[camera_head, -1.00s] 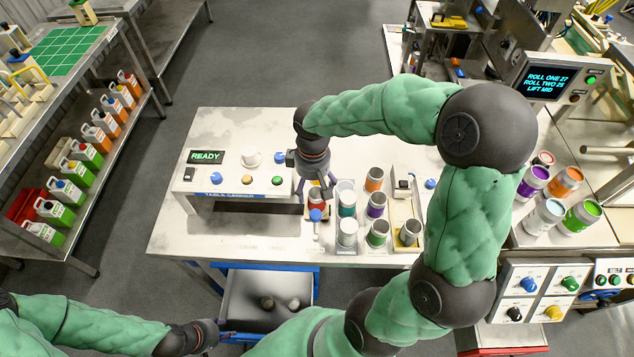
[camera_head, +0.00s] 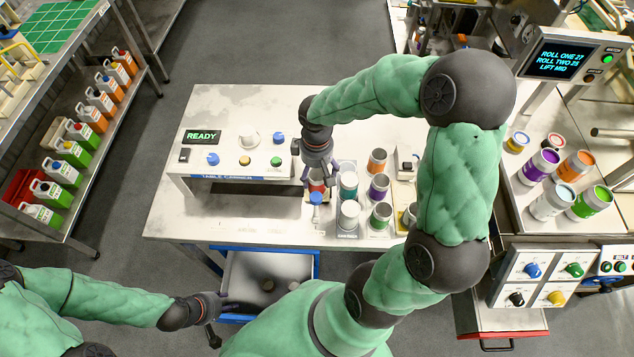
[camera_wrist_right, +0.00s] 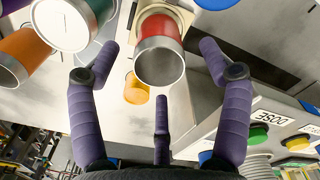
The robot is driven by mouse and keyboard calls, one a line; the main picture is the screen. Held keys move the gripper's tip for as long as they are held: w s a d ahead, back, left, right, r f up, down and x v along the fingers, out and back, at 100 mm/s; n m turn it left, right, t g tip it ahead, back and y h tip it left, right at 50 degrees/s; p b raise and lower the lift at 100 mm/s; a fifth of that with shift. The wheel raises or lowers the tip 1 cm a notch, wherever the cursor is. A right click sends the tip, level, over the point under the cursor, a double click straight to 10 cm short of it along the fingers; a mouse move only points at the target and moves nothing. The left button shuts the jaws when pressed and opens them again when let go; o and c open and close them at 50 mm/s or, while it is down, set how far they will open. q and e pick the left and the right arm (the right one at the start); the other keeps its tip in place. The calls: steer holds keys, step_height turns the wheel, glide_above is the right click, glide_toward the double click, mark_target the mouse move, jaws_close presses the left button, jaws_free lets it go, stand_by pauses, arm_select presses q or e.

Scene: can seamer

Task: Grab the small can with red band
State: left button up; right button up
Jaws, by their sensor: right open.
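The small can with a red band (camera_head: 317,187) stands on the table in the front row, partly hidden by my right gripper. In the right wrist view the can (camera_wrist_right: 161,52) shows its red band and bare metal rim, between the fingertips of my right gripper (camera_wrist_right: 159,70). The fingers are spread around it with visible gaps. In the head view my right gripper (camera_head: 317,172) is over the can, open and empty. My left gripper (camera_head: 218,318) is low at the left, away from the can; its finger opening is unclear.
Teal (camera_head: 348,182), purple (camera_head: 379,188), orange (camera_head: 377,160) and green-banded cans (camera_head: 380,217) stand close to the right. A blue-topped item (camera_head: 316,199) is just in front. The control panel (camera_head: 235,152) is to the left.

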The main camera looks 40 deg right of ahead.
mark_target(317, 174)
step_height(317, 174, down, 3)
steer(key=shift+d+f+b, duration=0.1)
steer(key=shift+b, duration=0.25)
steer(key=c, duration=0.9)
steer(key=shift+o, duration=0.2)
